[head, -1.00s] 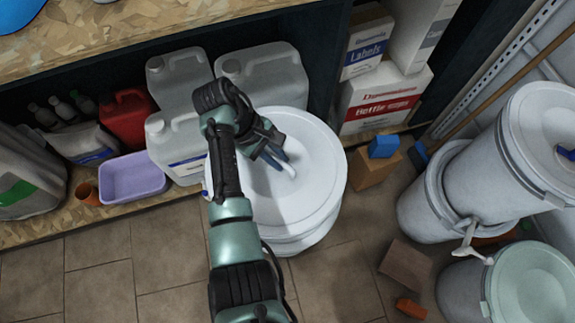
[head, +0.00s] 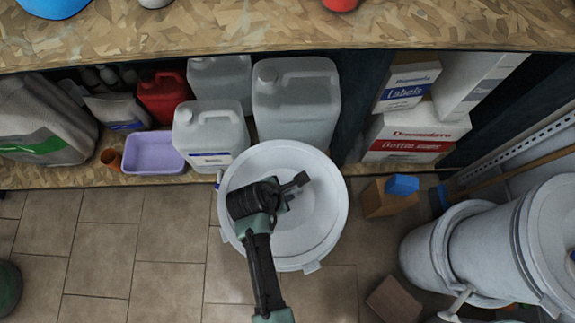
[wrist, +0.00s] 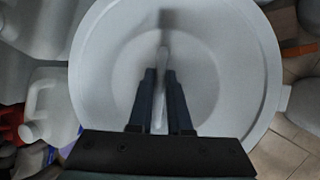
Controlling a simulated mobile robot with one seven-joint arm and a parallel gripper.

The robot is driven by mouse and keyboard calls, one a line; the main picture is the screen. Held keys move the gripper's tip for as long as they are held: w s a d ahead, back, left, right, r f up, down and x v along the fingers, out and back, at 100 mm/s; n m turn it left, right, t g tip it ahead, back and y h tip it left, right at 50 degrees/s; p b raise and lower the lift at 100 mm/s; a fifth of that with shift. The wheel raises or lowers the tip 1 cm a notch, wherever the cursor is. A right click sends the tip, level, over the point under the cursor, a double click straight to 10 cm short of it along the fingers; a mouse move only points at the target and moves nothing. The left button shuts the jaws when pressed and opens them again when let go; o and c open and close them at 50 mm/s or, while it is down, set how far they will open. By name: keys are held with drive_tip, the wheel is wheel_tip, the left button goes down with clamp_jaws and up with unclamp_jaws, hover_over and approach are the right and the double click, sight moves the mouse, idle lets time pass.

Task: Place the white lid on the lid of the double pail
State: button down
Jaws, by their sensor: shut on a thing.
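The white lid (head: 325,218) is a broad, round disc with a raised rim, in front of the low shelf in the head view. It fills most of the wrist view (wrist: 245,75). My gripper (head: 297,184) is over its middle. In the wrist view, my gripper (wrist: 160,75) has its two dark fingers on either side of a narrow white bar handle, shut on it. Whatever is under the lid is mostly hidden, so I cannot tell whether it rests or hangs just above. Large white pails (head: 480,240) stand stacked at the right, with a pale lid on top.
The wooden worktop (head: 220,32) overhangs the back. White jugs (head: 210,135), a red jug (head: 163,97) and a lilac tub (head: 152,153) sit on the low shelf. Cartons (head: 415,132) are behind right.

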drive_tip(key=shift+f+b, duration=0.7)
drive_tip(key=shift+f, duration=1.65)
drive_tip(key=shift+f, duration=0.1)
drive_tip(key=c, duration=0.8)
unclamp_jaws()
drive_tip(key=shift+c, duration=0.2)
drive_tip(key=p+v, duration=0.4)
drive_tip(key=v, duration=0.8)
